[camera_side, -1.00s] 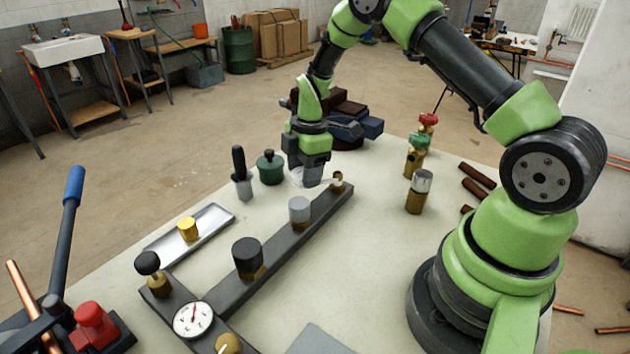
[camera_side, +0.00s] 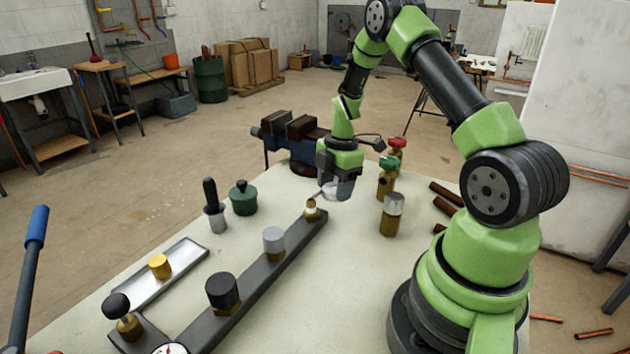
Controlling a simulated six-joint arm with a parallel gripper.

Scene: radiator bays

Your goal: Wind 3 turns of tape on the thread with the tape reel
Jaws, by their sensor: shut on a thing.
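The brass thread (camera_side: 312,210) stands upright at the far end of the dark bar (camera_side: 290,241). My gripper (camera_side: 338,187) points down just beyond the thread, slightly to its right. It is shut on the pale tape reel (camera_side: 333,191), which is mostly hidden by the fingers. A thin light strip seems to run between the reel and the thread; I cannot tell how much tape is on the thread.
On the bar stand a grey-capped fitting (camera_side: 273,241) and a black-capped fitting (camera_side: 222,290). A brass valve with a silver cap (camera_side: 392,214) and a green-handled valve (camera_side: 387,177) stand close to the right. A blue vise (camera_side: 285,139) is behind; a green pot (camera_side: 243,198) is left.

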